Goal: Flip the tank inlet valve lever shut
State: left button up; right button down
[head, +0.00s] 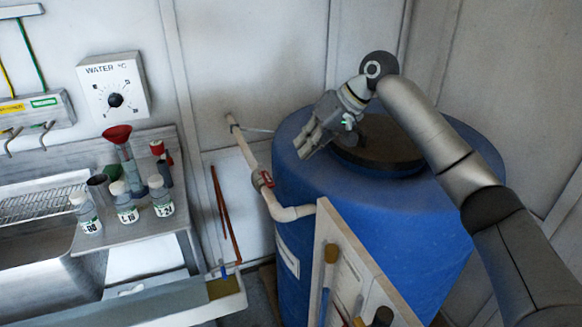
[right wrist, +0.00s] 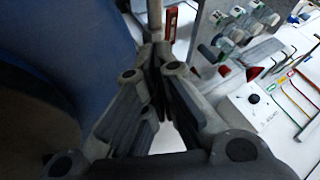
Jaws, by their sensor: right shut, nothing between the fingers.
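The tank inlet valve (head: 257,180) sits on a pale pipe (head: 245,150) that runs down the left side of the blue tank (head: 345,215). My left gripper is not in view.
A dark lid (head: 378,150) tops the tank. A board with tools (head: 345,270) stands in front of it. At left are a counter (head: 130,235) with bottles (head: 125,205), a red funnel (head: 117,134) and a sink.

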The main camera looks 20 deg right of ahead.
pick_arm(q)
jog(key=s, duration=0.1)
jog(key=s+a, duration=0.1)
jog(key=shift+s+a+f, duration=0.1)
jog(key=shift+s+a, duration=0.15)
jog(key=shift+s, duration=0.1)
pick_arm(e)
jog(key=shift+a, duration=0.15)
send_near(267, 177)
notch_tip(267, 177, down, 2)
jog(key=w, duration=0.1)
jog(key=f, duration=0.1)
jog(key=w+f+p, duration=0.1)
jog(key=a+f, duration=0.1)
jog(key=shift+w, duration=0.2)
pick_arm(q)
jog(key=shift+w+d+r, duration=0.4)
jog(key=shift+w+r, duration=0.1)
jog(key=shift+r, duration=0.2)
pick_arm(e)
jog(key=shift+w+a+f, duration=0.15)
jog(key=shift+a+f, duration=0.05)
jog(key=shift+f, duration=0.3)
pick_arm(q)
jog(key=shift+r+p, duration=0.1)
jog(key=shift+p, duration=0.2)
